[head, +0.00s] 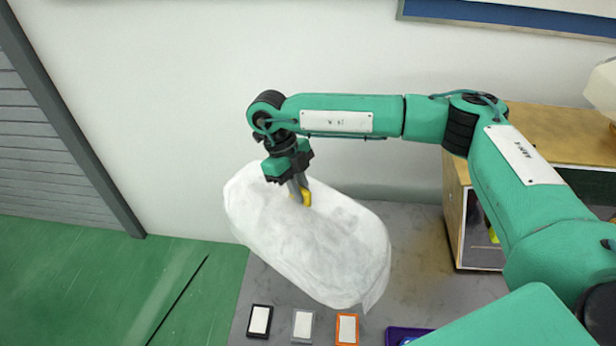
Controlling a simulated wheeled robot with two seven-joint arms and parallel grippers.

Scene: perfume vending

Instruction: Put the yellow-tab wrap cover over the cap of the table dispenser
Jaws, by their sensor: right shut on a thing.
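The white wrap cover (315,250) hangs as a large, wrinkled, tilted sheet in the middle of the head view. Its yellow tab (306,197) shows near the top. My right gripper (301,194) is shut on the yellow tab from above. The table dispenser and its cap are not visible; the cover hides what lies behind and below it, so I cannot tell whether it is over anything. My left gripper is not in view.
Black (260,320), grey (302,325) and orange (347,328) framed cards lie in a row along the front of the grey table (420,255). A purple item (405,335) lies right of them. A wooden cabinet (455,205) stands at the right. Bare tabletop shows between cover and cabinet.

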